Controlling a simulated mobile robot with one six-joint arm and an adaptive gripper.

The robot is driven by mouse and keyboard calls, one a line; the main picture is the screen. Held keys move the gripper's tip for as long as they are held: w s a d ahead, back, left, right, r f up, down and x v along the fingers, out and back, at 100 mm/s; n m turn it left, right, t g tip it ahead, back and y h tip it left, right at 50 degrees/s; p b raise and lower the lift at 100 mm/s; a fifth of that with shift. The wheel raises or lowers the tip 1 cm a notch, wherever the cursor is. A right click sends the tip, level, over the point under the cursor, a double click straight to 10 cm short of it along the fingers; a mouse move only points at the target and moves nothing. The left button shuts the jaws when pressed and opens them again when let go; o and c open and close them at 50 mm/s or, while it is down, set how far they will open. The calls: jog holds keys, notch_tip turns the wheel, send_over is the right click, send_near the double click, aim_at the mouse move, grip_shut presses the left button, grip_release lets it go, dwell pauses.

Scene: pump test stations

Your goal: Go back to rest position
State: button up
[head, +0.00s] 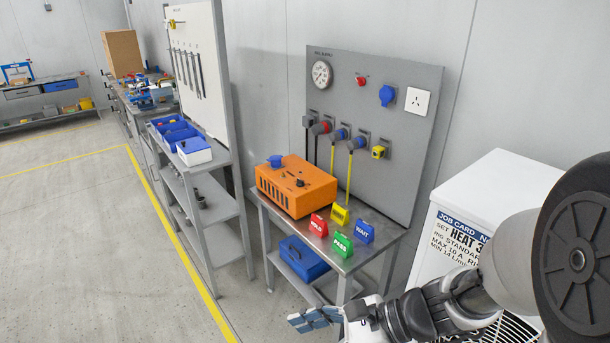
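My gripper (312,318) shows low in the head view, right of centre, at the end of my arm. It points left, with its blue-grey finger pads in front of the lower part of the small metal table (338,264). The fingers overlap from this angle and part of the gripper is cut off by the bottom edge, so I cannot tell whether they are open. I see no object in it. My arm comes in from the right edge.
An orange box (297,188) and red, green, blue and yellow tags stand on the table; a blue toolbox (303,258) lies below. A white cabinet (497,200) with a job card stands close behind my arm. A grey shelf unit (212,208) stands left. Floor is clear at left.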

jog(key=s+d+r+n+h, duration=0.3)
jog(key=s+d+n+h, duration=0.4)
jog(key=n, duration=0.5)
jog(key=s+d+r+n+t+h, duration=0.2)
jog(key=d+r+n+t+h, duration=0.1)
jog(key=d+r+n+h, duration=0.1)
jog(key=d+r+n, duration=0.1)
jog(key=d+n, duration=0.1)
jog(key=d, duration=0.1)
jog(key=shift+n+t+h, duration=0.4)
jog(key=shift+s, duration=0.1)
